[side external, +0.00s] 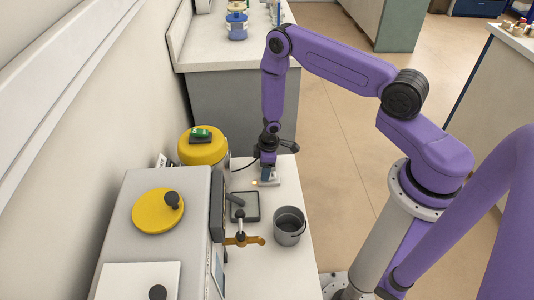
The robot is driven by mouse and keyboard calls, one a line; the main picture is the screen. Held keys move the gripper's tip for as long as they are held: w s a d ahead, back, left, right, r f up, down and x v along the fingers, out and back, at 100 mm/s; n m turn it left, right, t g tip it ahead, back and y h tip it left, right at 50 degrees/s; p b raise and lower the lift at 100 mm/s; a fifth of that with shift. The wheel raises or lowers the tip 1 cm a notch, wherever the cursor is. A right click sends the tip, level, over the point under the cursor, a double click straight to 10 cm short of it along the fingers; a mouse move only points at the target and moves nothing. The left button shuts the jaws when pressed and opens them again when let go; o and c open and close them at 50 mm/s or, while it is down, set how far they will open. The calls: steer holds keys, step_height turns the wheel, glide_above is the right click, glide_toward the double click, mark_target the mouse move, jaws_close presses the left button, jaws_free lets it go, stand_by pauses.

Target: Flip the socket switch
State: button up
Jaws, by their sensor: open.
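A pale socket plate (275,181) lies on the white bench, just beyond the dark square pad. A small warm-coloured spot shows at its left edge. My gripper (266,179) points straight down over the plate, with its fingertips at or just above it. I cannot tell whether they touch it. The gripper is open, and nothing shows between its fingers. The switch itself is too small and too covered by the gripper to make out.
A grey metal pot (289,226) and a dark square pad (245,206) stand nearer on the bench. A yellow drum (203,147) stands behind the kiln. A dark cable runs left of my gripper.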

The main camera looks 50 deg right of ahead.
step_height(320, 180, up, 9)
steer(key=shift+s+d, duration=0.35)
steer(key=shift+s, duration=0.05)
steer(key=shift+r, duration=0.1)
stand_by(0.3)
steer(key=s+a+r+n+t+h, duration=0.15)
steer(key=a+r, duration=0.25)
steer(key=r, duration=0.6)
steer(key=s+a+r+h, duration=0.1)
steer(key=s+a+r, duration=0.2)
steer(key=r, duration=0.6)
steer(key=s+r+n+g+y, duration=0.1)
steer(key=s+r, duration=0.4)
steer(key=s, duration=0.7)
steer(key=s+r+n+g+y, duration=0.1)
steer(key=s+r, duration=0.4)
steer(key=s, duration=0.7)
steer(key=shift+s+a+r, duration=0.2)
steer(key=shift+r, duration=0.15)
